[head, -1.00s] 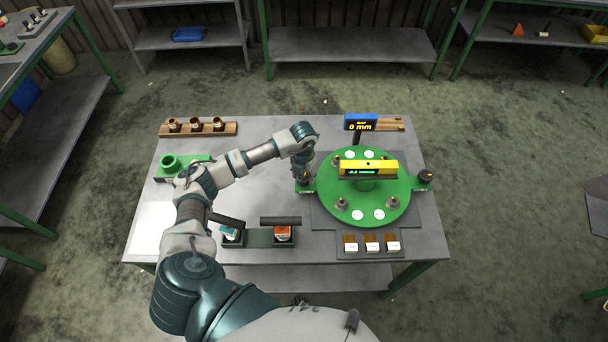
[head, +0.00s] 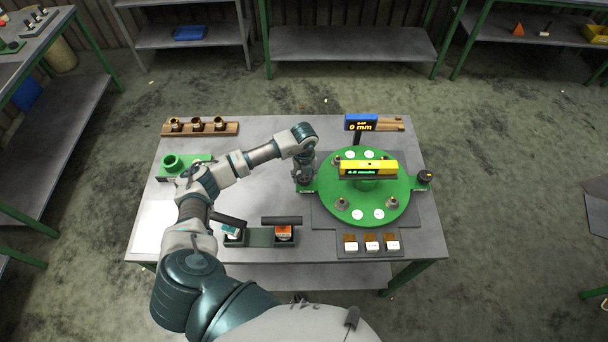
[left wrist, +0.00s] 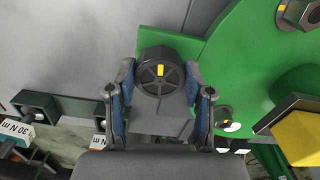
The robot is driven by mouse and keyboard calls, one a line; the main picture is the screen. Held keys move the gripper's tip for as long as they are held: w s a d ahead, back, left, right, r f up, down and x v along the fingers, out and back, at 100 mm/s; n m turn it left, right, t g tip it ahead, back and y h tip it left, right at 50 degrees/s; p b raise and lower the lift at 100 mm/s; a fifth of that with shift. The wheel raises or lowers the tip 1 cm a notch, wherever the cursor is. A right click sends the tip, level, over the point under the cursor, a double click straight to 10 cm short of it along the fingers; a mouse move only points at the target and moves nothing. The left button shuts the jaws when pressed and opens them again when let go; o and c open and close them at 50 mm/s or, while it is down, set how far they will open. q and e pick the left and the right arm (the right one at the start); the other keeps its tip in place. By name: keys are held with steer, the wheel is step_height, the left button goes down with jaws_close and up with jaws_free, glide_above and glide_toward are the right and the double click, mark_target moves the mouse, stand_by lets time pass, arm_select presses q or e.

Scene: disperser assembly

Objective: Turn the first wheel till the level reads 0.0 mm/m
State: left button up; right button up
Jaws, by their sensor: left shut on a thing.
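The first wheel is a dark round knob with a yellow mark. It shows in the left wrist view (left wrist: 160,72), between the fingers of my left gripper (left wrist: 160,98), which is shut on it. In the head view my left gripper (head: 304,178) comes down over this wheel at the left edge of the round green plate (head: 385,205) and mostly hides it. The yellow level (head: 369,168) lies across the raised middle of the plate; its small green display appears to read 0.0 mm/m. My right gripper is not in view.
A second dark wheel (head: 424,177) is at the plate's right edge. A blue display (head: 361,122) reading 0 mm stands behind the plate. Hex nuts and white discs sit on the plate.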

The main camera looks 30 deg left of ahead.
mark_target(304, 176)
arm_select(q)
steer(key=shift+s+f, duration=0.15)
steer(key=shift+f, duration=0.1)
steer(key=o, duration=1.1)
steer(key=shift+o, duration=0.2)
steer(key=shift+r, duration=0.1)
steer(key=shift+r, duration=0.15)
steer(key=shift+w+r, duration=0.2)
steer(key=shift+r, duration=0.2)
step_height(304, 176, up, 11)
steer(key=shift+f, duration=0.15)
